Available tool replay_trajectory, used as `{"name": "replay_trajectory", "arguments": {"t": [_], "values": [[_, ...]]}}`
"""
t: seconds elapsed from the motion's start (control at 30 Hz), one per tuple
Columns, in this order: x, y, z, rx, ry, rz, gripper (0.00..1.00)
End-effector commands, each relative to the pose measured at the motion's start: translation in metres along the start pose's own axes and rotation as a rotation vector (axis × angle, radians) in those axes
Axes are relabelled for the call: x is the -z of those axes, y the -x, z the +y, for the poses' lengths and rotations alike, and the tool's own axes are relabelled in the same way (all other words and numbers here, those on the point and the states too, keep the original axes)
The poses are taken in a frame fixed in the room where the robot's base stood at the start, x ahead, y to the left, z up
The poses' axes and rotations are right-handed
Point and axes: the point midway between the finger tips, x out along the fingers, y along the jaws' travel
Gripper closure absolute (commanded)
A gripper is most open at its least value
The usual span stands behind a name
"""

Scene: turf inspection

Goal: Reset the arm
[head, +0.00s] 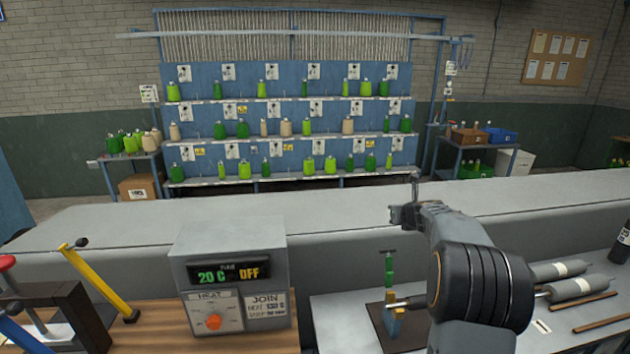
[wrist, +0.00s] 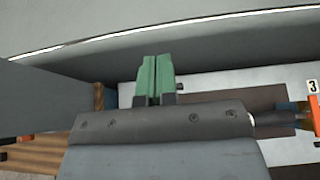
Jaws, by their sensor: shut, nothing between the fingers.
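My gripper (wrist: 155,78) shows in the wrist view as two green fingers side by side, closed together with nothing held. It is above the work surfaces, with a long grey ledge beyond the fingertips. In the head view my arm rises at the right of centre, its dark rounded joint low and its grey end over the grey ledge. The green fingers cannot be made out clearly there.
A heater box (head: 232,275) reading "20 C OFF" stands on the wooden bench, left of my arm. A dark board (head: 397,335) with an orange and blue block lies close beside the arm. Grey rollers (head: 575,287) lie right. A bobbin rack (head: 290,125) stands far back.

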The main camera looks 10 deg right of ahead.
Motion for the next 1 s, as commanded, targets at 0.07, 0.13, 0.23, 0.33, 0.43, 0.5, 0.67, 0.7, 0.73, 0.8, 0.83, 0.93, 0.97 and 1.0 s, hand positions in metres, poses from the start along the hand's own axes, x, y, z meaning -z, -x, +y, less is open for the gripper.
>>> {"name": "replay_trajectory", "arguments": {"t": [0.07,0.13,0.23,0.33,0.43,0.5,0.67,0.7,0.73,0.8,0.83,0.93,0.97,1.0], "values": [[0.0,0.0,0.0,-0.002,0.037,0.0,1.0],[0.001,0.0,0.003,-0.016,0.122,0.004,1.0],[0.023,-0.002,0.012,-0.074,0.367,0.058,1.0],[0.064,0.009,0.031,-0.195,0.719,0.148,1.0],[0.097,0.041,0.069,-0.378,1.154,0.196,1.0],[0.12,0.074,0.102,-0.539,1.489,0.199,1.0],[0.173,0.161,0.159,-0.907,2.174,0.136,1.0],[0.185,0.181,0.168,-0.983,2.311,0.113,1.0],[0.193,0.195,0.174,-1.034,2.402,0.098,1.0],[0.21,0.223,0.184,-1.127,2.583,0.067,1.0],[0.216,0.233,0.187,-1.156,2.645,0.057,1.0],[0.231,0.259,0.195,-1.194,2.794,0.041,1.0],[0.233,0.264,0.197,-1.191,2.824,0.04,1.0],[0.235,0.27,0.2,-1.177,2.859,0.033,1.0]]}}
